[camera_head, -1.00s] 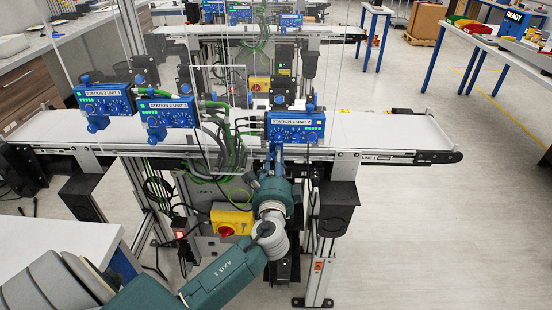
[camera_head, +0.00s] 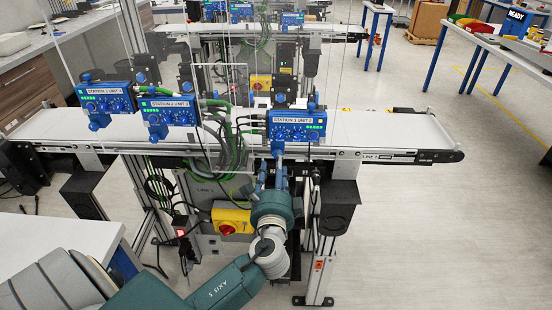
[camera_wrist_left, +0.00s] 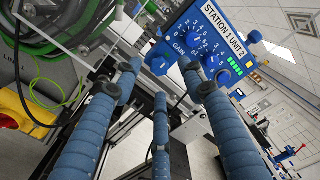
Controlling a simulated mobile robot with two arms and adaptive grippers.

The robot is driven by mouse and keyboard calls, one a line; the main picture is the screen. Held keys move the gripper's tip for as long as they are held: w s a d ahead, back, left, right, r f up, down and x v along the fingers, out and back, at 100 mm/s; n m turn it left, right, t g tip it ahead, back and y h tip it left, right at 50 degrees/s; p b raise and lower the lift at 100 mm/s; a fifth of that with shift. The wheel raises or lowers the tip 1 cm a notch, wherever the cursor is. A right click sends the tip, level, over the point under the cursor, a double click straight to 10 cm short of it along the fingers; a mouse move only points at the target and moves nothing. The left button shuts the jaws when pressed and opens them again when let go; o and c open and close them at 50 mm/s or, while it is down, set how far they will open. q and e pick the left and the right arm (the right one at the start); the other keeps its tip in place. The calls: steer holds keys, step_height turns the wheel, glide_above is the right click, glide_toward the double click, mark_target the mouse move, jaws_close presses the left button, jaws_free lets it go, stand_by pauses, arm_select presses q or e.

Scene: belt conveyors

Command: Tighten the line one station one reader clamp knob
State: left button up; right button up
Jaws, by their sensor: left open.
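The blue reader box labelled Station 1 Unit 2 (camera_head: 297,127) stands at the near edge of the belt conveyor, right of centre in the head view. It also shows in the left wrist view (camera_wrist_left: 207,45), with dials and green lights. A blue knob (camera_head: 277,149) hangs below its left end; in the wrist view a rounded blue knob (camera_wrist_left: 160,65) lies beyond the fingertips. My left gripper (camera_head: 272,172) is just below the box. Its three blue fingers (camera_wrist_left: 160,82) are spread open, pointing at the knob, with nothing visibly held. I cannot tell if they touch it. My right gripper is out of view.
Two more blue reader boxes (camera_head: 167,111) (camera_head: 106,98) stand to the left along the belt (camera_head: 390,130). Green and black cables (camera_head: 228,150) hang left of my gripper. A yellow box with a red switch (camera_head: 231,221) is below. Floor at right is clear.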

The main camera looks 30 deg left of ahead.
arm_select(q)
steer(key=v, duration=0.7)
steer(key=shift+s, duration=0.2)
